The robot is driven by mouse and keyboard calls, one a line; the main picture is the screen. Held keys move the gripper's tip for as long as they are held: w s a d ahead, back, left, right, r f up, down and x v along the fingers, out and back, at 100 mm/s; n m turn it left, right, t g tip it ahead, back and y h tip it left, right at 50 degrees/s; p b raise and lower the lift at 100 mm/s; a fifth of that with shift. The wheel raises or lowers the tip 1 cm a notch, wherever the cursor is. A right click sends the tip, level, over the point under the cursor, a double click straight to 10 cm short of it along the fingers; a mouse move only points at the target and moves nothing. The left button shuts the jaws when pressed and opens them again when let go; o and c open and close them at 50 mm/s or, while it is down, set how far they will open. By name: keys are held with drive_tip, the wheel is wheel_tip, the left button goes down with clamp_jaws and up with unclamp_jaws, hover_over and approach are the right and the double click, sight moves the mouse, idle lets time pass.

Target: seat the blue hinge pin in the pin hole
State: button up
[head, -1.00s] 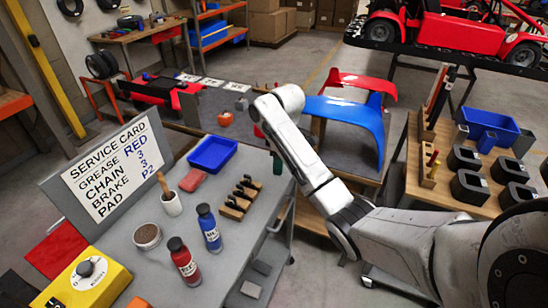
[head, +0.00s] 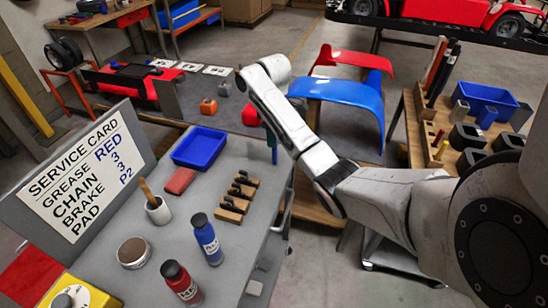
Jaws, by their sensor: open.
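I cannot pick out a blue hinge pin or a pin hole for certain. A small dark teal upright piece (head: 273,149) shows just left of my forearm, by the grey cart's far right corner. It is too small to identify. My arm reaches in from the right and bends at the upper middle.
The grey cart (head: 225,272) at lower left holds a blue tray (head: 199,147), red bottle (head: 180,283), blue bottle (head: 206,238) and service card (head: 85,170). A blue fairing (head: 340,92) stands behind my arm. A wooden table (head: 412,130) at right holds black holders and a blue bin (head: 487,101).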

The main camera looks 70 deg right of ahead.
drive_tip(key=p, duration=0.1)
hover_over(275, 164)
drive_tip(key=shift+w+d+f, duration=0.1)
drive_tip(key=shift+d+f, duration=0.1)
drive_tip(key=shift+f, duration=1.4)
drive_tip(key=shift+w+d+f, duration=0.1)
drive_tip(key=shift+d+f, duration=0.1)
drive_tip(key=shift+f, duration=1.35)
clamp_jaws()
